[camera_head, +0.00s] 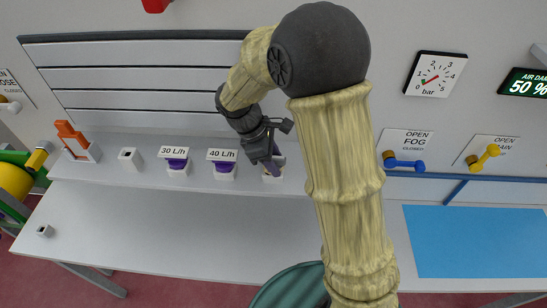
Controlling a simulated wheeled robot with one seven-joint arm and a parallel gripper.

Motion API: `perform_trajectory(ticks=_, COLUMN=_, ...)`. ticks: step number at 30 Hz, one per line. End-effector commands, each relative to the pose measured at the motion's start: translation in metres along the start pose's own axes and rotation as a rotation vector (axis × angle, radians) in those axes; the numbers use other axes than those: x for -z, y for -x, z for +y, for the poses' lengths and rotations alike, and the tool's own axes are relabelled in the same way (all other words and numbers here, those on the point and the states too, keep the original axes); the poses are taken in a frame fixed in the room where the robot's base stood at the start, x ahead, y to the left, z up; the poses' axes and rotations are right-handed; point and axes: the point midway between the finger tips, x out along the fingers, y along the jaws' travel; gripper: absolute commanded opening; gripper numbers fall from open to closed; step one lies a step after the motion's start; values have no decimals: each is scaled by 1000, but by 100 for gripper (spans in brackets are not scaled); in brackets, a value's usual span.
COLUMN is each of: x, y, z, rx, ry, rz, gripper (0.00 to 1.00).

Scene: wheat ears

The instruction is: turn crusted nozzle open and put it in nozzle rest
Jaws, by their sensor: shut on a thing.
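My gripper (274,165) is at the shelf in the middle, pointing down at a white holder block (272,178). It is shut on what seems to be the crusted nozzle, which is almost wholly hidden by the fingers. I cannot tell how far the nozzle is turned or whether it still touches the block. A small white block with a dark square opening (130,159) stands empty on the shelf at left. A similar small block (45,231) sits on the lower bench at far left. I cannot tell which one is the nozzle rest.
Two purple nozzles sit in white holders labelled 30 L/h (177,164) and 40 L/h (223,167), just left of my gripper. A blue mat (475,240) lies at right. The white bench front (150,225) is clear.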

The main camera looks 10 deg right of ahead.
Motion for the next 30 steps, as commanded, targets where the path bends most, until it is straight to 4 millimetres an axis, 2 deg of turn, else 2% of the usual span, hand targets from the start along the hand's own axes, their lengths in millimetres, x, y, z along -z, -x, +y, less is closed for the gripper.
perform_trajectory(ticks=4, x=2, y=-4, z=0, rx=0, ry=0, rz=0, gripper=0)
perform_trajectory(ticks=5, x=2, y=-4, z=0, rx=0, ry=0, rz=0, gripper=46)
perform_trajectory(ticks=8, x=2, y=-3, z=0, rx=0, ry=0, rz=0, gripper=66)
perform_trajectory(ticks=9, x=2, y=-3, z=0, rx=0, ry=0, rz=0, gripper=69)
perform_trajectory(ticks=20, x=2, y=0, z=1, rx=-2, ry=-1, rz=1, gripper=69)
perform_trajectory(ticks=26, x=3, y=23, z=1, rx=-4, ry=-2, rz=4, gripper=69)
perform_trajectory(ticks=30, x=3, y=50, z=1, rx=-6, ry=-2, rz=4, gripper=69)
